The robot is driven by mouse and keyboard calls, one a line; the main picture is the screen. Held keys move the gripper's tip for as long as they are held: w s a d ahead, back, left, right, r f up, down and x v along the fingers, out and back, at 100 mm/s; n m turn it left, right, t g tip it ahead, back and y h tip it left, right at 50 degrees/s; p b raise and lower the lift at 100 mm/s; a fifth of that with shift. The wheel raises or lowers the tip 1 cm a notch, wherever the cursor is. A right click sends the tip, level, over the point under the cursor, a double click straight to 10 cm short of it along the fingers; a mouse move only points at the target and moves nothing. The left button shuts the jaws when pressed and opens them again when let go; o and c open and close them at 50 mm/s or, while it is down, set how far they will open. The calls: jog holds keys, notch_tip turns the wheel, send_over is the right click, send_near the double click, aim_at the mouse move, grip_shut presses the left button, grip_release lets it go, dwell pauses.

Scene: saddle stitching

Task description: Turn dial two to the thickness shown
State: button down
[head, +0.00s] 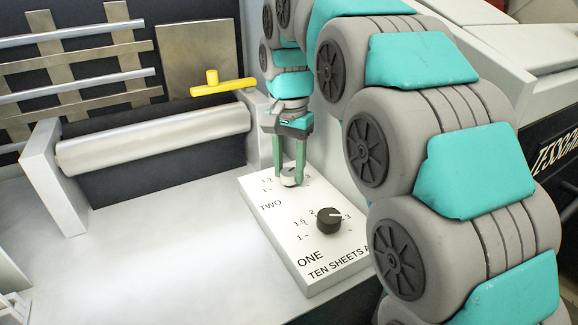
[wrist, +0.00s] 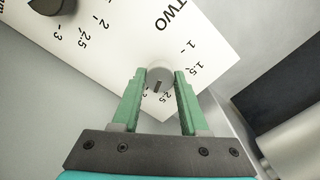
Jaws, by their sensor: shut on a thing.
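Dial two (head: 288,182) is a small pale knob on the white panel (head: 262,208), beside the word TWO. In the wrist view the grey dial (wrist: 159,73) has a dark pointer mark near the 2.5 label. Labels 1 and 1.5 are readable; a finger hides part of the scale. My gripper (head: 289,178) points down with its green fingers on both sides of dial two, shut on it. In the wrist view the fingertips (wrist: 160,76) flank the knob. The panel's front text reads TEN SHEETS A, and my arm hides the rest.
A silver roller (head: 155,140) and a yellow handle (head: 222,87) lie to the left. The pale tabletop (head: 160,250) left of the panel is clear.

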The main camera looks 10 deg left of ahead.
aim_at(289, 172)
jog(key=m+p, duration=0.1)
jog(key=m, duration=0.1)
jog(key=m+p, duration=0.1)
jog(key=m, duration=0.2)
jog(key=shift+r+m, duration=0.2)
jog(key=shift+m, duration=0.1)
jog(key=shift+f+m+p, duration=0.1)
jog(key=shift+m+p, duration=1.35)
jog(key=shift+m, duration=0.75)
jog(key=shift+c, duration=2.2)
grip_release()
jog(key=shift+f, duration=0.1)
jog(key=shift+r, duration=3.9)
